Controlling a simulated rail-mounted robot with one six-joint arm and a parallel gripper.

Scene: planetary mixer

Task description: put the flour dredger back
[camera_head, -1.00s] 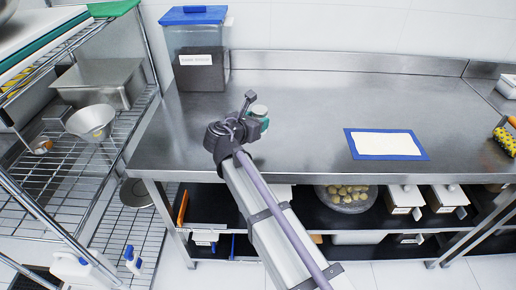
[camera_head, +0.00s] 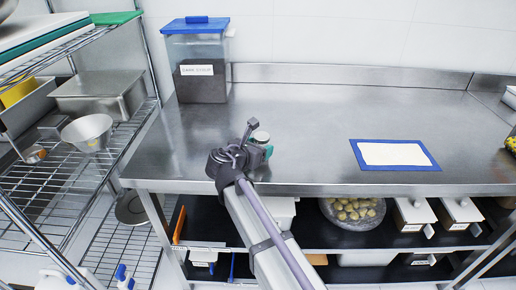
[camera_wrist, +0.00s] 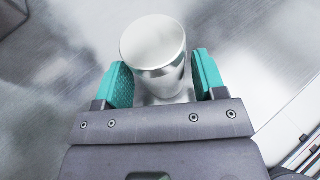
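The flour dredger is a small silver metal canister with a rounded pale top. It shows in the wrist view (camera_wrist: 153,50), upright between the two teal finger pads, and in the head view (camera_head: 261,137). In the head view my gripper (camera_head: 258,148) is over the front left part of the steel worktable (camera_head: 310,120). The dredger's lower part is partly hidden by the gripper.
A blue-bordered white mat (camera_head: 395,154) lies on the table to the right. A blue-lidded clear bin (camera_head: 203,90) stands at the back left. A wire rack (camera_head: 50,190) with a metal bowl (camera_head: 87,132) is on the left. The table middle is clear. Boxes (camera_head: 412,215) sit on the undershelf.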

